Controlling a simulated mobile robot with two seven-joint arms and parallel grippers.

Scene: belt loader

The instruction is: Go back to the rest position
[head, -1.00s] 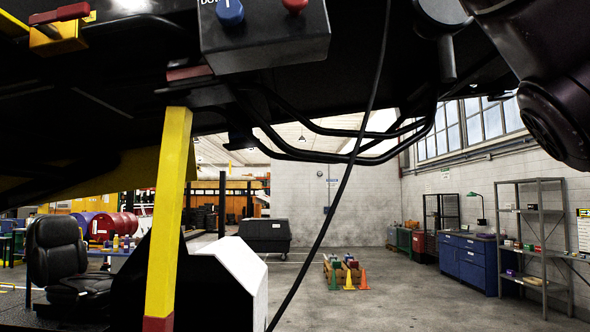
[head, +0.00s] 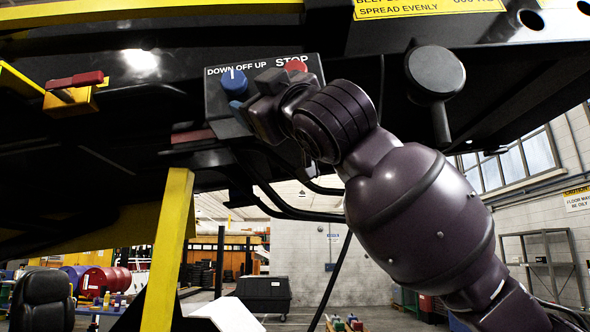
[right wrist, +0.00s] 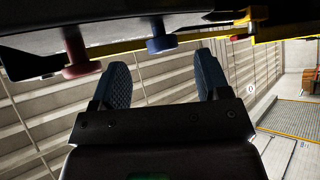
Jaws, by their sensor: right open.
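My right arm comes in from the lower right of the head view, and its gripper (head: 248,108) is at the front of the black control box (head: 217,97). In the right wrist view, the right gripper (right wrist: 165,72) is open, with nothing between its two dark fingers. The box's blue knob (head: 234,82) has a white mark pointing upward. The knob (right wrist: 161,43) also shows beyond the fingers, apart from them. My left gripper is not in view.
The black loader body spans overhead, with a yellow post (head: 170,245) left of the box. A red-and-yellow latch (head: 72,92) is farther left, and a round black knob (head: 435,74) is right of the box. Behind are a chair (head: 42,300) and a bin (head: 264,293).

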